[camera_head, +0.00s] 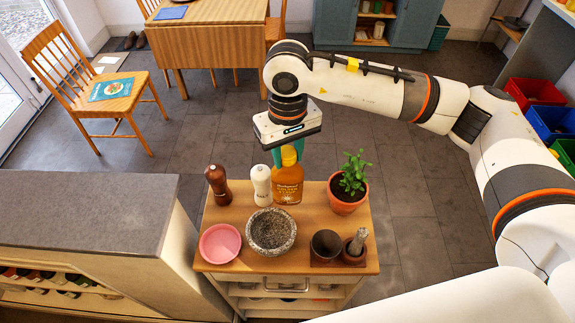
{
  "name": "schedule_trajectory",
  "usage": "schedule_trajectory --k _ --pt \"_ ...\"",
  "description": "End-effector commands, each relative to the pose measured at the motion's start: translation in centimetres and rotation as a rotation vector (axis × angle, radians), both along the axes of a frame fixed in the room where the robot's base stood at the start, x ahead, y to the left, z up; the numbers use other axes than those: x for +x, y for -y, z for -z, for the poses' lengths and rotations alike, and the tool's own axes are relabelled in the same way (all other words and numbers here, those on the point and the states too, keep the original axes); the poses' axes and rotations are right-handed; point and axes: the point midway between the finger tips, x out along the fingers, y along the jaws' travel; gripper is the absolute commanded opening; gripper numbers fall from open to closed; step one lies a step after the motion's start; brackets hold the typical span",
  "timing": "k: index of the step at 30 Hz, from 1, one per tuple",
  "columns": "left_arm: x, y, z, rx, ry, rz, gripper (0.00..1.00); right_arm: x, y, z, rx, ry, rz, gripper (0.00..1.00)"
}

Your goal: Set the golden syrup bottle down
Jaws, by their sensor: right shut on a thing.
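The golden syrup bottle (288,184) is amber with a yellow cap and a printed label. It is upright at the back of the small wooden-topped trolley (291,262), between the white mill and the potted plant. My right gripper (288,153) comes down from above and is shut on the bottle at its cap and neck, with teal fingers on either side. The bottle's base is at the level of the trolley top; I cannot tell whether it touches. My left gripper is not in view.
Close to the bottle are a white mill (261,185), a brown mill (218,185) and a potted plant (347,186). In front are a pink bowl (220,243), a granite mortar (271,232), a dark cup (326,245) and a small mortar with pestle (355,246). A grey counter (80,215) stands left.

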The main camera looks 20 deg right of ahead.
Motion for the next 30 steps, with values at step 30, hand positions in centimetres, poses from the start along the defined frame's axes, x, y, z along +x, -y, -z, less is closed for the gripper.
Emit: schedule_trajectory --k 30 --pt "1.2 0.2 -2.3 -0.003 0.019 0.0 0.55 0.1 0.0 7.0 0.0 0.002 0.001 0.35"
